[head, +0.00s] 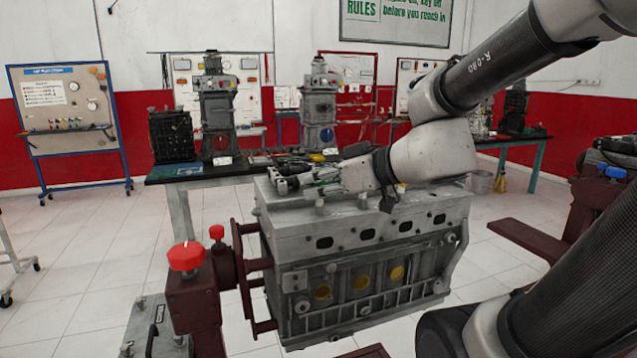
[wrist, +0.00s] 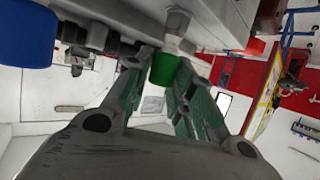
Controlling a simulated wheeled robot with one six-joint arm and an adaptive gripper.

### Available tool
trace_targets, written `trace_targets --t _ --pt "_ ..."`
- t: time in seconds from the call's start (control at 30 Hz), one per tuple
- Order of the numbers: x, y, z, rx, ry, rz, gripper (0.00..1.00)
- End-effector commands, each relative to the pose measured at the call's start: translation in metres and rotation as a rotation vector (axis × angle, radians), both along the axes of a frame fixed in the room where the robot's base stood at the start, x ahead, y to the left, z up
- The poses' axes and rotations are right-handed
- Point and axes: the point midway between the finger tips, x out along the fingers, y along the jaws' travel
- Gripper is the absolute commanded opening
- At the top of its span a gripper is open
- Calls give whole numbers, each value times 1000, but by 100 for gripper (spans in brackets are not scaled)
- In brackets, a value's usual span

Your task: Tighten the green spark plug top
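The green spark plug top (wrist: 163,70) shows in the wrist view as a short green cap below a pale metal fitting (wrist: 178,30) on the engine. My gripper (wrist: 166,72) has one finger on each side of it, close against its edges. I cannot tell whether both fingers press on it. In the head view my gripper (head: 298,178) reaches from the right over the top of the grey engine block (head: 375,235), near its left end. The green top is not clear in the head view, where my gripper hides much of that area.
A blue part (wrist: 25,35) and dark fittings (wrist: 100,38) sit left of the fingers in the wrist view. A dark red stand with a red knob (head: 186,256) holds the engine's left side. Workbenches with other engines (head: 218,108) stand behind.

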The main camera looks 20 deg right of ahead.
Motion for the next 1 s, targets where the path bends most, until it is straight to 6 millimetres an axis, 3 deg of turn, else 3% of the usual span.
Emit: trace_targets --t 0.1,0.57,1.0 --pt "0 0 0 0 0 0 0" --pt "0 2 0 -5 0 -63 0" --pt "1 2 1 7 -12 -348 0"
